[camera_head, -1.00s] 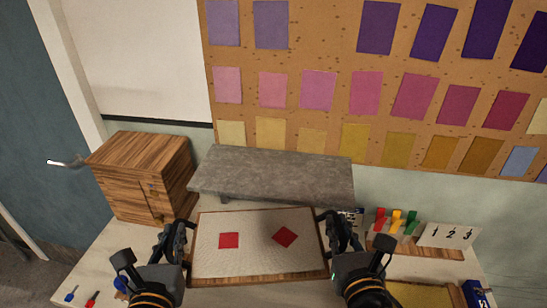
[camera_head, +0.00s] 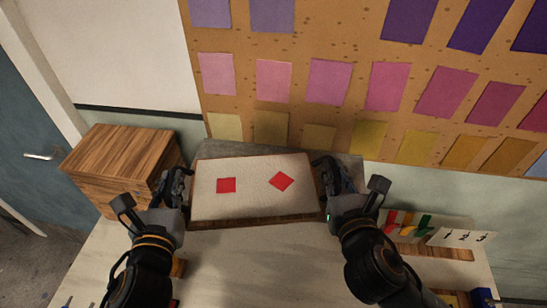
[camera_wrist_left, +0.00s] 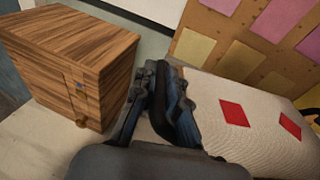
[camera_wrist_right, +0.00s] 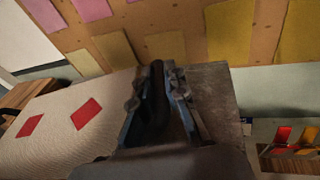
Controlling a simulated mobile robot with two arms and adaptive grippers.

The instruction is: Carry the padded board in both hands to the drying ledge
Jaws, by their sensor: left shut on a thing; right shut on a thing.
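The padded board (camera_head: 250,202) has a pale woven top with two red patches and a wooden edge. My left gripper (camera_head: 184,182) is shut on its left edge, and my right gripper (camera_head: 324,172) is shut on its right edge. The board looks roughly level in the head view and hides much of the grey drying ledge (camera_head: 348,162) behind it. The ledge also shows in the right wrist view (camera_wrist_right: 218,100). I cannot tell whether the board touches the ledge. The board fills the right of the left wrist view (camera_wrist_left: 255,135) and the left of the right wrist view (camera_wrist_right: 60,135).
A wooden cabinet (camera_head: 120,160) stands left of my left gripper. A rack with coloured pegs (camera_head: 408,222) and a numbered card (camera_head: 460,237) are at the right. A pinboard with colour swatches (camera_head: 300,132) covers the wall behind. The pale table (camera_head: 250,265) is clear in front of the board.

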